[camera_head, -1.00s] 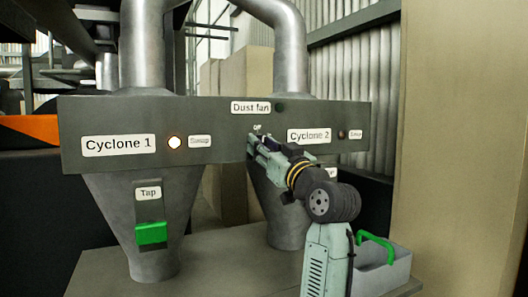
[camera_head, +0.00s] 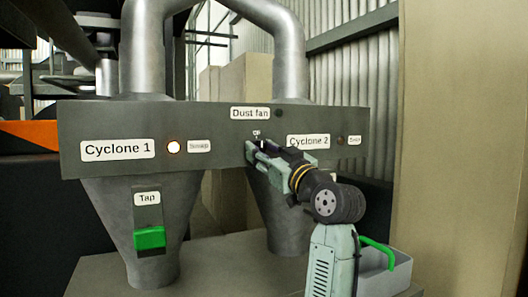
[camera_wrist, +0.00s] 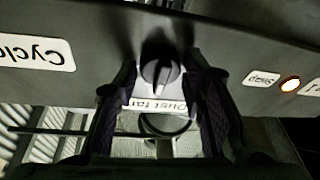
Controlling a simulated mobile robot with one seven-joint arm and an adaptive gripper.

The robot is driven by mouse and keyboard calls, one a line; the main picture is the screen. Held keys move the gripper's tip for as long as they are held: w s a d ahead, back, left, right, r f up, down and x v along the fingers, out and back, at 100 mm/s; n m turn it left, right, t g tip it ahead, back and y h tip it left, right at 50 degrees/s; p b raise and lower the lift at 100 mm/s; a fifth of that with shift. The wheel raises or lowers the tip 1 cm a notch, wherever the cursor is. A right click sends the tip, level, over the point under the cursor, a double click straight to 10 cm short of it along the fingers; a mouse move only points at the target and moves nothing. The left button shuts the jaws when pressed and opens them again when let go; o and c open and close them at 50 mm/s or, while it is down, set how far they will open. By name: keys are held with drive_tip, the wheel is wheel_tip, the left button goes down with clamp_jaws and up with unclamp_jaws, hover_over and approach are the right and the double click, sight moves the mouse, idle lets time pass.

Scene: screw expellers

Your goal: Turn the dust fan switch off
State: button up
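The dust fan switch is a dark rotary knob (camera_wrist: 160,72) with a pale ridge, on the grey panel under the "Dust fan" label (camera_head: 250,113). The wrist view shows the label upside down. The ridge stands about upright, its bright end towards the label. In the head view, an "Off" mark (camera_head: 257,133) shows just above the switch (camera_head: 262,144). My gripper (camera_wrist: 160,85) is open, one finger on each side of the knob with a gap to both. The gripper (camera_head: 256,152) also shows at the panel in the head view. The dust fan lamp (camera_head: 279,113) looks dark.
The panel (camera_head: 100,120) also carries a lit Cyclone 1 lamp (camera_head: 174,147) and a dark Cyclone 2 lamp (camera_head: 340,141). A green tap handle (camera_head: 149,238) is at lower left. A grey box with a green handle (camera_head: 378,250) stands right of my arm.

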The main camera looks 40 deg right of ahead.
drive_tip(key=shift+o, duration=1.3)
drive_tip(key=shift+s, duration=0.1)
drive_tip(key=v, duration=1.2)
drive_tip(key=shift+f, duration=0.15)
